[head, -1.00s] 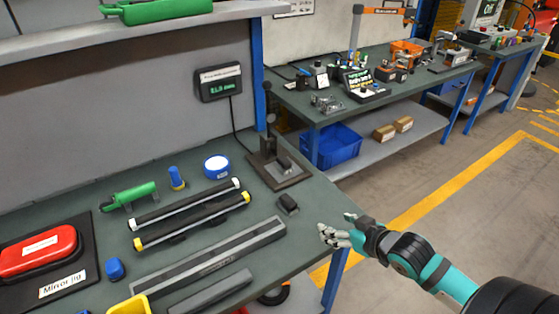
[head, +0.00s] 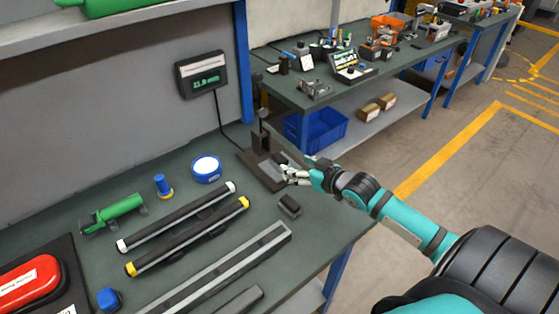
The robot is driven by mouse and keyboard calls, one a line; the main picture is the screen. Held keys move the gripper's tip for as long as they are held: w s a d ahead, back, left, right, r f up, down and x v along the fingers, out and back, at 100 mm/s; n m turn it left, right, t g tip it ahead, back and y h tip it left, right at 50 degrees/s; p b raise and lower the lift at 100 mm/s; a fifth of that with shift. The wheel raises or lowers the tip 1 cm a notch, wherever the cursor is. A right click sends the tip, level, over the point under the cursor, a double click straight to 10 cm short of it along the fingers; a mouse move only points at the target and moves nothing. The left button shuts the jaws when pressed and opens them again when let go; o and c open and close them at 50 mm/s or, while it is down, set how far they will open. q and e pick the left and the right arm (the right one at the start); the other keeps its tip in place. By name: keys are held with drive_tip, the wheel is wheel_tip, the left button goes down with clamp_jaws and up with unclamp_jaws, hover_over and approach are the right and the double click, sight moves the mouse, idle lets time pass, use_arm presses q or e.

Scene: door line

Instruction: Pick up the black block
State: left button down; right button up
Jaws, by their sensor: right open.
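A small black block (head: 289,205) lies on the dark green workbench (head: 225,255), near its right edge. My right gripper (head: 292,174) is open, with its pale fingers pointing left. In the picture it is just above the block, over the right side of a dark gauge stand (head: 262,172). A small dark piece on the stand's base is partly hidden by the fingers. No contact with the block shows. My left gripper is not in view.
Two long dark bars with white and yellow ends (head: 190,235) and a grey rail (head: 225,268) lie left of the block. A wall display (head: 202,74) hangs above.

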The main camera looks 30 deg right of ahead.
sight(282, 158)
drive_tip(key=x, duration=0.4)
drive_tip(key=shift+w, duration=0.15)
drive_tip(key=shift+w+p, duration=0.3)
drive_tip(key=x, duration=0.4)
drive_tip(key=shift+w+d+f+p, duration=0.1)
drive_tip(key=shift+w+p, duration=0.25)
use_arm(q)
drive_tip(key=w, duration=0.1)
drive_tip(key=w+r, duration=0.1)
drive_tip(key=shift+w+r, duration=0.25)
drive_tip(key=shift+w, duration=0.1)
use_arm(e)
clamp_jaws()
